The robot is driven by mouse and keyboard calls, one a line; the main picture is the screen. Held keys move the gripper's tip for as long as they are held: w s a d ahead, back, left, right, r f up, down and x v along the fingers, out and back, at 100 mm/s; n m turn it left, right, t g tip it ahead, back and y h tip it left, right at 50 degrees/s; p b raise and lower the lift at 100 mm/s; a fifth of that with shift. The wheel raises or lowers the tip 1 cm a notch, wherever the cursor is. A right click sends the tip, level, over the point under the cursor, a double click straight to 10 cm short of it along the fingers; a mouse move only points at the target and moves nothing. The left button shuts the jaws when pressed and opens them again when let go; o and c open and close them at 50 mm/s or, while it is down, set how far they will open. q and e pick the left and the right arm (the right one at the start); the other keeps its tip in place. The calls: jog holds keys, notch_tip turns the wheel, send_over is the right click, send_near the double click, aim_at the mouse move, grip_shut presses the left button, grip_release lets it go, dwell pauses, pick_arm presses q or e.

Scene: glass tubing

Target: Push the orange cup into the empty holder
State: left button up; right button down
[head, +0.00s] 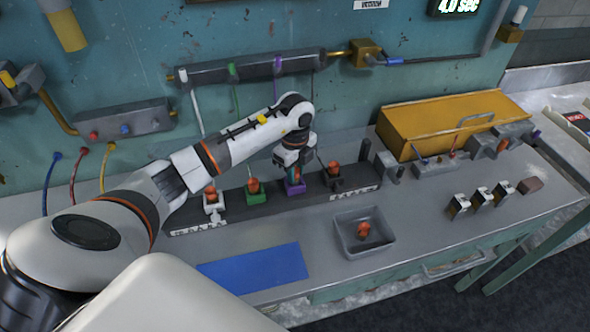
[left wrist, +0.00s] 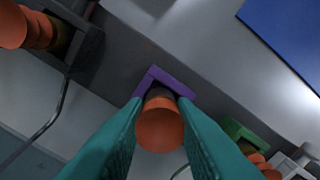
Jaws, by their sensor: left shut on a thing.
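An orange cup (left wrist: 158,125) sits at the purple holder (left wrist: 165,80), seen between my left gripper's teal fingers in the left wrist view. My left gripper (head: 293,163) is shut on this cup, right above the purple holder (head: 295,188) in the head view. How deep the cup sits in the holder cannot be told. Other orange cups stand in the white holder (head: 213,205), the green holder (head: 254,197) and the black holder (head: 335,183). The green holder (left wrist: 240,132) and black holder (left wrist: 85,45) flank the purple one in the wrist view. My right gripper is not in view.
A grey tray (head: 345,246) with an orange piece (head: 364,231) lies in front of the holders. A blue mat (head: 255,269) is at front left. A yellow box (head: 450,122) stands at the back right. Small black-and-white blocks (head: 481,197) are on the right.

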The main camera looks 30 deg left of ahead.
pick_arm(q)
jog(key=shift+f, duration=0.5)
jog(key=shift+f, duration=0.1)
jog(key=o, duration=1)
jog(key=shift+c, duration=0.2)
notch_tip(320, 180, up, 11)
jog(key=b, duration=0.3)
jog(key=shift+r, duration=0.65)
